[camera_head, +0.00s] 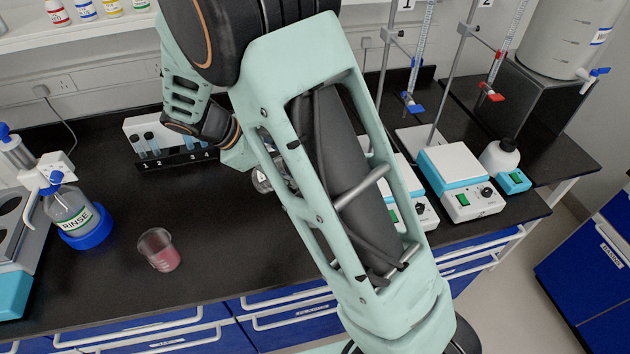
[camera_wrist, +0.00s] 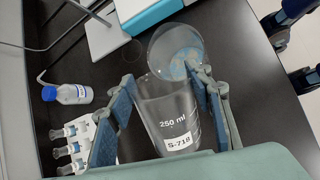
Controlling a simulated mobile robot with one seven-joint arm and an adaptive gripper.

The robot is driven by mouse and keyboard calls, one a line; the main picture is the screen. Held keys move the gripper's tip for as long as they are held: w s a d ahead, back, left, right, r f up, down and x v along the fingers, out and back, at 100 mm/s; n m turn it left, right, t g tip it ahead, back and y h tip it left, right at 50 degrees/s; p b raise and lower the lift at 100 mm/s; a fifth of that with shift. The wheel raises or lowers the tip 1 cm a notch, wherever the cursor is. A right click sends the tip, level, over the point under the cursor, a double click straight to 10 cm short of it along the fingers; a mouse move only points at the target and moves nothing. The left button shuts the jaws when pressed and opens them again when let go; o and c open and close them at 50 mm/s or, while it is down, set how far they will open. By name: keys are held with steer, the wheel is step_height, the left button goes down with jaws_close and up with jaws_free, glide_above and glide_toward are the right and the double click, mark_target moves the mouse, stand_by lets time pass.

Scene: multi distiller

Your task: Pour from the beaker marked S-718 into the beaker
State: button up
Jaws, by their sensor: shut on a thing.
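The beaker marked S-718 (camera_wrist: 168,112) is clear glass with a 250 ml mark. In the wrist view it is between the two blue pads of my gripper (camera_wrist: 160,78), which is shut on it. I cannot tell how much it holds. A round clear glass shape overlaps its upper end; I cannot tell if this is its own mouth. In the head view my arm hides most of the gripper, and a bit of glass (camera_head: 262,181) shows beside the arm. Another beaker (camera_head: 160,249) with pink-red liquid stands upright on the black bench, left of my arm and apart from it.
A RINSE bottle (camera_head: 70,212) in a blue holder stands at the left. A numbered rack (camera_head: 165,143) is at the back. Hotplate units (camera_head: 458,180) and burette stands are right of my arm. The bench around the pink beaker is clear.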

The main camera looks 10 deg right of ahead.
mark_target(259, 181)
steer(key=shift+a+h, duration=0.1)
steer(key=shift+h, duration=0.2)
steer(key=shift+w+a+f+n+g+h, duration=0.2)
steer(key=shift+a+f+h, duration=0.15)
steer(key=shift+h, duration=0.4)
steer(key=shift+w+a+f+n+g+h, duration=0.1)
steer(key=shift+a+f+n+h, duration=0.2)
steer(key=shift+h, duration=0.45)
steer(key=shift+w+a+f+h+b, duration=0.25)
steer(key=shift+a+f+h+b, duration=0.6)
steer(key=shift+f, duration=0.3)
steer(key=shift+w+a+f+g+h+b, duration=0.15)
steer(key=shift+a+h+b, duration=0.15)
steer(key=shift+a+h, duration=0.1)
steer(key=shift+w+a+f+g+h+b, duration=0.1)
steer(key=shift+a+f+g+h+b, duration=0.05)
steer(key=shift+a+h+b, duration=0.15)
steer(key=a+h+b, duration=0.1)
steer(key=b, duration=0.1)
steer(key=a+f+n+h+b, duration=0.1)
steer(key=shift+w+a+f+h+b, duration=0.15)
steer(key=shift+w+a+h+b, duration=0.15)
steer(key=shift+w+h+b, duration=0.1)
steer(key=shift+w+a+h+b, duration=0.15)
steer(key=shift+a+h+b, duration=0.3)
steer(key=shift+b, duration=0.1)
steer(key=shift+r+n, duration=0.2)
steer(key=shift+n, duration=0.1)
